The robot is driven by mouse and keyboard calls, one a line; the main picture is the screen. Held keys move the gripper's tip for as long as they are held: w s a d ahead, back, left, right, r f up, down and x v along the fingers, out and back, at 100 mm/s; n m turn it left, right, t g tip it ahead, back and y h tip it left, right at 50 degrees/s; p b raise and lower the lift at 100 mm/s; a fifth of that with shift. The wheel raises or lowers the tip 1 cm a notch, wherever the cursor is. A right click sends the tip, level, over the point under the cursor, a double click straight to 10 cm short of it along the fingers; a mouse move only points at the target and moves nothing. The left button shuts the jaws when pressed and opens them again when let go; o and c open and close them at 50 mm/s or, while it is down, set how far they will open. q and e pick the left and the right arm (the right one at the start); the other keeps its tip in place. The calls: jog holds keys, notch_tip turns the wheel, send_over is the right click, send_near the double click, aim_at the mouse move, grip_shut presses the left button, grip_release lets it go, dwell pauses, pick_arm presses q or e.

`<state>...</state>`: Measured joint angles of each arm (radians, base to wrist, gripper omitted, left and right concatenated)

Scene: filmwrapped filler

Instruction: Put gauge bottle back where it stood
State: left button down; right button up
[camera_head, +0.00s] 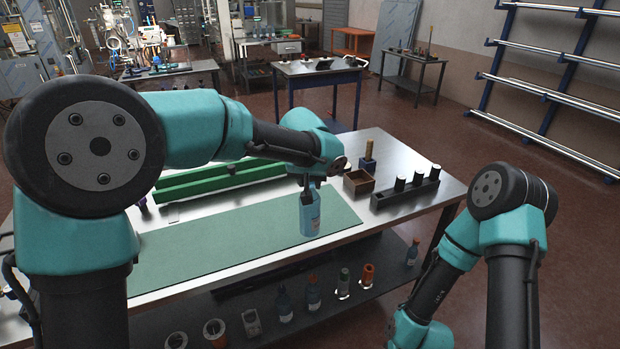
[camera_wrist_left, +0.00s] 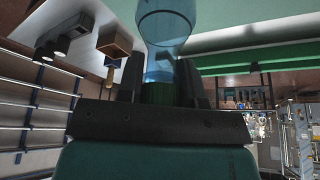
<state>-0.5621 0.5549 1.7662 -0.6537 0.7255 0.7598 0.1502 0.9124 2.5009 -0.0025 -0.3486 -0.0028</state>
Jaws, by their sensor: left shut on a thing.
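A translucent blue bottle (camera_head: 309,216) with a pale label, which I take for the gauge bottle, is upright at the right part of the green mat (camera_head: 215,245) on the workbench. My left gripper (camera_head: 307,186) is above it, shut on its top end. I cannot tell whether its base touches the mat. In the left wrist view the bottle (camera_wrist_left: 167,28) shows between the fingers of my left gripper (camera_wrist_left: 166,75), its dark green top end between them. My right arm is bent down at the lower right and its gripper is out of view.
A wooden box (camera_head: 358,182), a wooden-handled tool (camera_head: 368,163) and a dark rack (camera_head: 406,193) with white-topped cylinders stand right of the mat. A green channel (camera_head: 220,179) lies behind it. The lower shelf (camera_head: 320,322) holds several bottles and small items. Most of the mat is clear.

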pick_arm(q)
jog(key=w, duration=0.9)
jog(key=shift+w+f, duration=0.15)
jog(key=shift+f, duration=0.3)
jog(key=shift+s+x, duration=0.15)
jog(key=shift+x, duration=0.7)
jog(key=shift+s+x, duration=0.15)
jog(key=shift+x, duration=0.75)
jog(key=shift+a+f, duration=0.15)
jog(key=shift+f, duration=0.15)
jog(key=c, duration=0.8)
grip_release()
